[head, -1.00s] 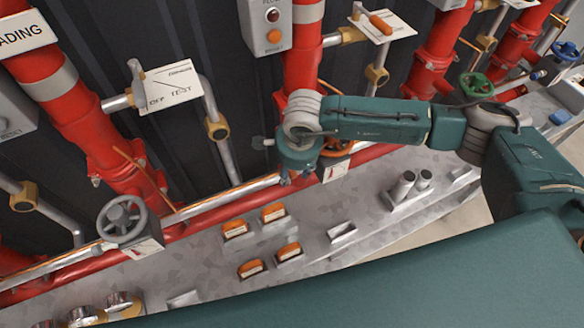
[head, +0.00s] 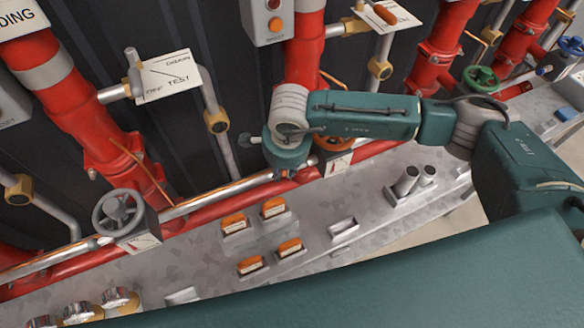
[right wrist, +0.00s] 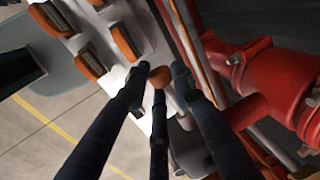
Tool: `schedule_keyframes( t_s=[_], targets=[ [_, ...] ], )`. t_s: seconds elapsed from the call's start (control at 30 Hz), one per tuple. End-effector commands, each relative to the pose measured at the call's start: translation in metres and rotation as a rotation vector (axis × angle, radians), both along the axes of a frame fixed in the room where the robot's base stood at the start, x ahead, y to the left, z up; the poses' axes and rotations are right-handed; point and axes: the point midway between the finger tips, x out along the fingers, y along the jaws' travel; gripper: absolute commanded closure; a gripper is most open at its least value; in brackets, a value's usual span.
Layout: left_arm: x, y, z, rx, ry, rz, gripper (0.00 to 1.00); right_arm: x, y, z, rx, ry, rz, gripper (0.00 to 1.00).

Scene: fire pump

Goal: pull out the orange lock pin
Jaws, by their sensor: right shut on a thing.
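The orange lock pin shows in the right wrist view as a small rounded orange knob (right wrist: 159,76) between the dark fingertips of my right gripper (right wrist: 161,79). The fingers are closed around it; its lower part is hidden. In the head view my right wrist hangs over the red pipe and the edge of the grey bench, left of an orange handwheel (head: 332,141). There the wrist hides the fingers and the pin. My left gripper is not in view.
A grey bench (head: 330,205) carries several orange-topped blocks (head: 273,208) and two metal cylinders (head: 408,180). Red pipes (head: 105,140) rise behind it. A grey handwheel (head: 117,213) stands at left. The bench between blocks and cylinders is mostly clear.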

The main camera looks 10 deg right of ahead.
Motion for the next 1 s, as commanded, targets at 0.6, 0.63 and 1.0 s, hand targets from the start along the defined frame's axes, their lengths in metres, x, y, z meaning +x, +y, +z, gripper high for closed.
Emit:
schedule_keyframes(
  t_s=[0.6, 0.63, 1.0],
  targets=[
    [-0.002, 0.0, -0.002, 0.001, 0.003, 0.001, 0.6, 0.0, 0.007, 0.002, 0.011, -0.005, 0.008, 0.58],
    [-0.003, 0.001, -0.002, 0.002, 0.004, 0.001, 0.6, 0.0, 0.007, 0.002, 0.01, -0.004, 0.008, 0.58],
    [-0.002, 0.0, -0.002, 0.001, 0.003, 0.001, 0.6, -0.009, 0.006, 0.055, 0.011, -0.009, 0.011, 0.58]
  ],
)
